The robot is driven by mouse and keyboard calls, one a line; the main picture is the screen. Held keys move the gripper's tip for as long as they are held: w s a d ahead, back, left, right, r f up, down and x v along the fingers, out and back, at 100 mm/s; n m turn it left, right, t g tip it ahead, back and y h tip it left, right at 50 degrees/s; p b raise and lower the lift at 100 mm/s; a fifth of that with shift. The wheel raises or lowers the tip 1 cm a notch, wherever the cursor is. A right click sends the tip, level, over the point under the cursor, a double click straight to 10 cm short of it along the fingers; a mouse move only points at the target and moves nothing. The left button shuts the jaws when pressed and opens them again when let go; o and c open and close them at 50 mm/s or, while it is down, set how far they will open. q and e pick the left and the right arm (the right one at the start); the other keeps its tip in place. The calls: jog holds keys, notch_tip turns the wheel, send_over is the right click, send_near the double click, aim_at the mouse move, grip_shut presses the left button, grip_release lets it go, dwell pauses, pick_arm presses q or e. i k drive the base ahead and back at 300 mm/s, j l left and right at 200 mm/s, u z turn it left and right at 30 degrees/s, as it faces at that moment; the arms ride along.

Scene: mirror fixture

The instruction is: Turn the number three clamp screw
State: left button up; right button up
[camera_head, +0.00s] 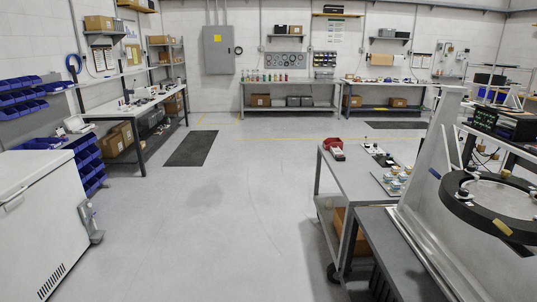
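At the right edge stands the mirror fixture, a large grey slanted stand (428,190) with a thick black ring (470,215) on it. The ring lies roughly flat around a pale round surface and is cut off by the picture's right edge. A small light fitting (463,193) sits on the ring's left side, and a yellow tag (502,228) is on its near side. These may be clamp parts, but no numbers can be read, so I cannot tell which is the number three clamp screw. Neither of my grippers is in view.
A grey cart (352,178) with a red bin (333,143) and small parts stands left of the fixture. A white chest freezer (40,225) is at the left. Workbenches line the walls. The grey floor (235,210) between is clear, with a dark mat (191,149).

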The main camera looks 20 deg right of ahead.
aim_at(463, 193)
jog(key=i+l+z, duration=0.1)
jog(key=i+z, duration=0.3)
jog(key=i, duration=0.3)
jog(key=i+j+z, duration=0.1)
jog(key=i+z, duration=0.3)
jog(key=i, duration=0.3)
jog(key=i+z, duration=0.45)
jog(key=i, duration=0.95)
jog(key=i+u, duration=0.1)
jog(key=u, duration=6.9)
